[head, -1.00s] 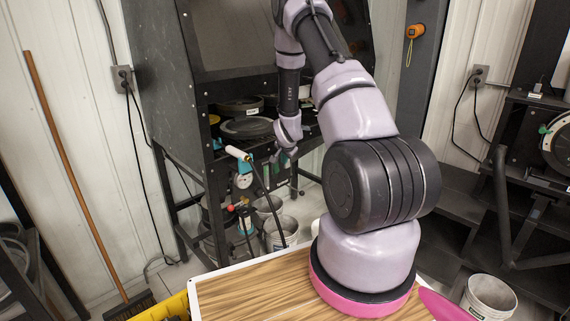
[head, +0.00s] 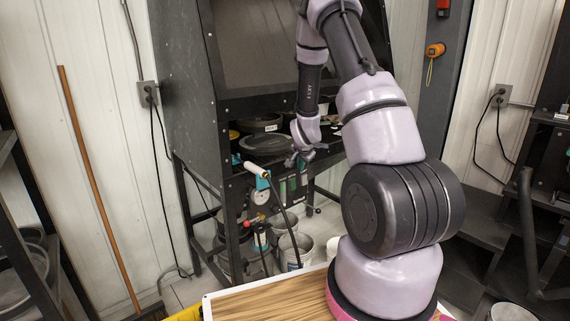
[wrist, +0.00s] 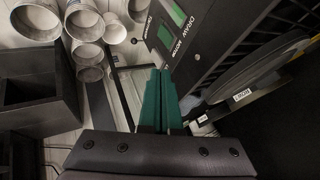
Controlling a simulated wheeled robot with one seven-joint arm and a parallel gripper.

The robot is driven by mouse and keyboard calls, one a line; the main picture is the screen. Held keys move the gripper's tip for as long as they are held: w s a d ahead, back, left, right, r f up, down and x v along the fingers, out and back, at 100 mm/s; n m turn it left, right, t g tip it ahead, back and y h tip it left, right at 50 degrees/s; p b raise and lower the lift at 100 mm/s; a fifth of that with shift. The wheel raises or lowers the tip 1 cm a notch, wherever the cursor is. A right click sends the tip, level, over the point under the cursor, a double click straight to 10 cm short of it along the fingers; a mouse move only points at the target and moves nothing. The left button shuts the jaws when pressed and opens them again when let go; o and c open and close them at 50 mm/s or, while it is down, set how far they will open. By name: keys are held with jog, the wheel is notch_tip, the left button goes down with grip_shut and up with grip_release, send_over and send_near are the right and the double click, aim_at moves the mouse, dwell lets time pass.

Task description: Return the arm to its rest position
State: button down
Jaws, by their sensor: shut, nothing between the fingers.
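My gripper (head: 299,158) hangs at the end of my arm in front of the dark cabinet (head: 186,95), near its shelf opening. In the wrist view its green fingers (wrist: 158,100) lie together, with nothing seen between them. The arm is bent, with its forearm hanging down to the gripper. In the wrist view a panel with green displays, lettered DRAW and MOTOR (wrist: 182,35), is close beyond the fingers.
Round dark pans (head: 262,146) sit on the cabinet's shelf. A white-tipped handle (head: 255,169) juts out left of the gripper. Buckets (head: 296,250) stand on the floor below. A broom handle (head: 95,180) leans at the left wall. A wooden-topped surface (head: 275,302) is in front.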

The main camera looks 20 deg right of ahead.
jog(key=s+a+r+n+y, duration=0.1)
jog(key=s+a+r, duration=0.25)
jog(key=r, duration=0.45)
jog(key=s+a+r+n+y, duration=0.15)
jog(key=s+r, duration=0.25)
jog(key=r, duration=0.4)
jog(key=s+a+r+n, duration=0.1)
jog(key=s+a+r, duration=0.2)
jog(key=r, duration=0.4)
jog(key=s+a+r+n, duration=0.1)
jog(key=s+a+r, duration=0.1)
jog(key=s, duration=0.6)
jog(key=s+a+r+n+y, duration=0.1)
jog(key=s+a+r+n, duration=0.1)
jog(key=s+r, duration=0.3)
jog(key=s+a+r+n+y, duration=0.1)
jog(key=s+r, duration=0.3)
jog(key=s, duration=0.7)
jog(key=shift+a+n, duration=0.45)
jog(key=shift+a, duration=0.45)
